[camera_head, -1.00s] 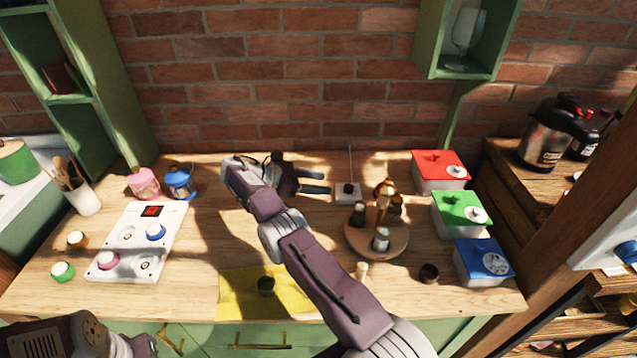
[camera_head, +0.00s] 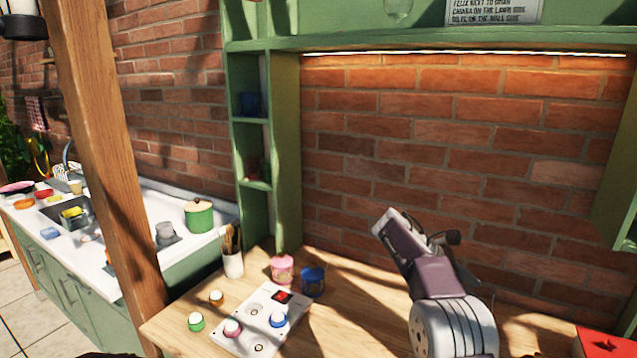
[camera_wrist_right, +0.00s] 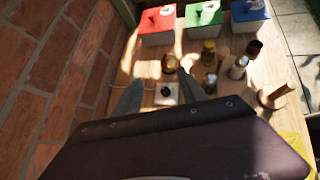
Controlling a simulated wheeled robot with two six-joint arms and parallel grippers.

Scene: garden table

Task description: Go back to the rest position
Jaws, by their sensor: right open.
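My right gripper (camera_head: 450,240) is raised in front of the brick wall, above the back of the wooden table (camera_head: 365,318). In the head view it is mostly behind its own wrist. In the right wrist view the two fingers of the gripper (camera_wrist_right: 160,92) are apart with nothing held between them. A small white block with a dark knob (camera_wrist_right: 166,93) shows between and beyond them, on the table. My left gripper is not in view.
A white panel (camera_head: 246,318) with knobs, a pink jar (camera_head: 282,270) and a blue jar (camera_head: 313,281) stand on the table's left. Red (camera_wrist_right: 157,22), green (camera_wrist_right: 203,15) and blue (camera_wrist_right: 249,11) boxes and several small bottles show in the wrist view. A wooden post (camera_head: 110,160) rises at left.

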